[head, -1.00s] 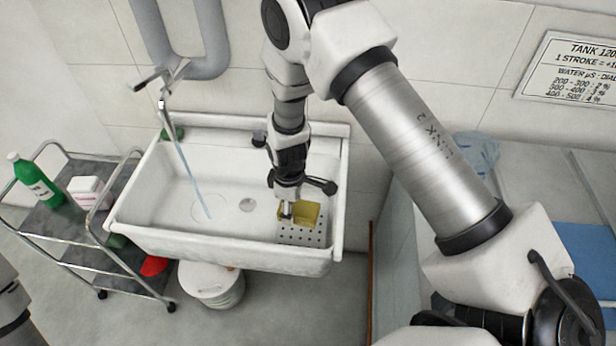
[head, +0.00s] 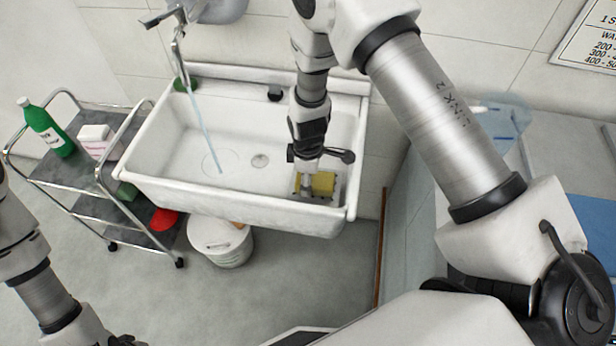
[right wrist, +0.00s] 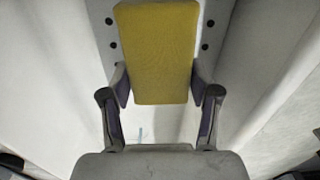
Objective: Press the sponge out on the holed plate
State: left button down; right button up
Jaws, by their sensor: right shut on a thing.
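The yellow sponge (head: 324,182) is at the right end of the white sink, over the holed plate. In the right wrist view the sponge (right wrist: 155,50) is between the two fingers of my right gripper (right wrist: 160,88), which is shut on it. My right gripper (head: 309,186) points down into the sink in the head view. Round holes of the grey plate (right wrist: 207,34) show on both sides of the sponge. Whether the sponge touches the plate is hard to tell. Of my left arm only the lower links show at bottom left; its fingers are out of view.
Water (head: 207,135) runs from the tap (head: 178,50) into the sink (head: 150,185), left of my gripper. A trolley (head: 75,175) holds a green bottle (head: 45,127) and a white box (head: 95,140). A white bucket (head: 220,240) stands below the sink.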

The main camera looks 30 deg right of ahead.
jog(key=shift+f+b, duration=0.65)
jog(key=shift+f, duration=0.45)
dwell(1.2)
jog(key=shift+f, duration=0.1)
dwell(1.8)
jog(key=shift+p, duration=0.3)
notch_tip(320, 180, up, 7)
jog(key=p, duration=0.6)
